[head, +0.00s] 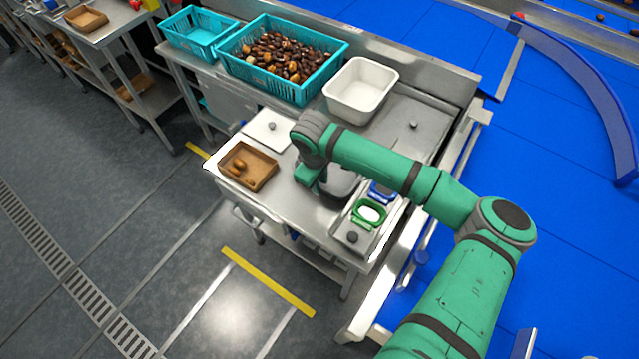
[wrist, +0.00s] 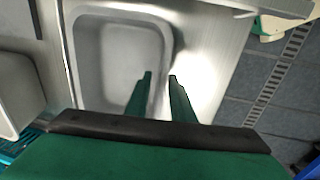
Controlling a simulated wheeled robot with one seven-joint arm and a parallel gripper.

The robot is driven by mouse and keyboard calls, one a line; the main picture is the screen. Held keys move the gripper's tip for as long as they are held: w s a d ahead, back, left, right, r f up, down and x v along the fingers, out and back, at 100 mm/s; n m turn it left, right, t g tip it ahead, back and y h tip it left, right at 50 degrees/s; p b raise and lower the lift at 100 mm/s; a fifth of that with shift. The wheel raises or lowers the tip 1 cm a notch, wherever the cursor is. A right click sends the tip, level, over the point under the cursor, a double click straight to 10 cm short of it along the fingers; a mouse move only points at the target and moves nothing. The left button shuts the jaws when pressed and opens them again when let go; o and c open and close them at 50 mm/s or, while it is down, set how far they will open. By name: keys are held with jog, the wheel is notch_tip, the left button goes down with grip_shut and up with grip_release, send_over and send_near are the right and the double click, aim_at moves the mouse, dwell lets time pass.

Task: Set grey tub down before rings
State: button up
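The grey tub (head: 345,182) is partly hidden under my arm in the head view. It fills much of the upper left in the wrist view (wrist: 118,55), and its inside looks empty. My gripper (wrist: 160,78) has one finger inside the tub and one outside, closed on its right-hand wall. I cannot tell whether the tub touches the table. A green ring (head: 380,221) with a white middle and a blue ring (head: 376,196) lie to the right of the tub, near the steel table's right edge.
A brown tray (head: 268,178) with a few dates sits at the table's left. Behind are a white tub (head: 335,100), a teal crate (head: 235,70) full of dates and another teal crate (head: 172,38). A blue conveyor (head: 560,200) runs at the right.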

notch_tip(320, 180, up, 11)
jog(key=s, duration=0.1)
jog(key=shift+s+a+f, duration=0.15)
jog(key=shift+a, duration=0.2)
dwell(0.4)
